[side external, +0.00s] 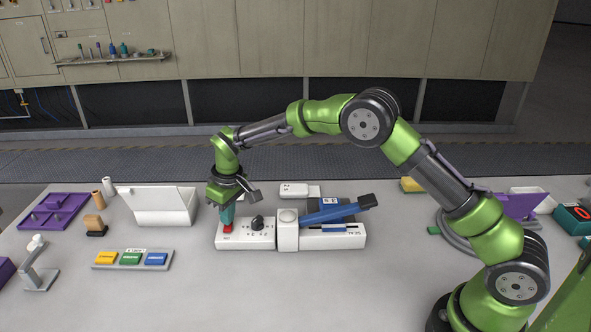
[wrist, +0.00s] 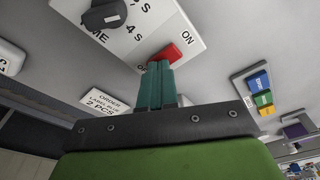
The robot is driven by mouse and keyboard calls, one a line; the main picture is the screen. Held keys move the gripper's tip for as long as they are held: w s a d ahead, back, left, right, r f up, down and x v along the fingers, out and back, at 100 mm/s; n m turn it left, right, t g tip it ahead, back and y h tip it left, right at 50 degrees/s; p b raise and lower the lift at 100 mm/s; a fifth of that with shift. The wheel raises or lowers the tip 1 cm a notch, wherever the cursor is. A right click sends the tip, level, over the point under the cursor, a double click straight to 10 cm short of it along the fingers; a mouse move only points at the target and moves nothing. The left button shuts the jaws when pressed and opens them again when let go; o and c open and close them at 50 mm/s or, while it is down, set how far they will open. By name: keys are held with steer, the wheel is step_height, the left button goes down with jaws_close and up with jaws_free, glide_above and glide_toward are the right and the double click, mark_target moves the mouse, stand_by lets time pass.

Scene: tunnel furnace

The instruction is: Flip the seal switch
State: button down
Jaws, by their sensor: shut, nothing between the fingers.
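The white sealer (side external: 290,241) stands mid-table with a control panel at its left end, and its blue arm (side external: 330,213) slopes up to the right. The red switch (side external: 227,229) sits at the panel's left part, left of a black knob (side external: 257,223). In the wrist view the red switch (wrist: 169,53) lies near the ON mark, and the black knob (wrist: 104,15) is by the time figures. My gripper (side external: 227,221) points down with teal fingers together and empty, right at the switch. In the wrist view the fingertips (wrist: 157,66) overlap its near edge; contact is unclear.
A white open-lidded box (side external: 158,207) stands behind left. A grey tray with yellow, green and blue blocks (side external: 130,259) lies front left. A purple rack (side external: 52,212) is at far left. An order card (wrist: 105,102) shows in the wrist view. The front table is clear.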

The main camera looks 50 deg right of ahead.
step_height(320, 180, up, 7)
stand_by(0.8)
steer(key=shift+f, duration=0.15)
steer(key=s+d+r+m+t, duration=0.1)
steer(key=s+d+r+m, duration=0.1)
steer(key=s, duration=0.8)
steer(key=s+d+r+m+t+y, duration=0.1)
steer(key=s+d+r+m+t, duration=0.1)
steer(key=s+d+r, duration=0.2)
steer(key=s+d+r+m+t, duration=0.2)
steer(key=s+r, duration=0.5)
steer(key=s, duration=1.1)
steer(key=shift+s+d+r+m+y, duration=0.2)
steer(key=shift+d+m+y, duration=0.1)
steer(key=shift+d+m, duration=0.3)
steer(key=shift+d, duration=0.1)
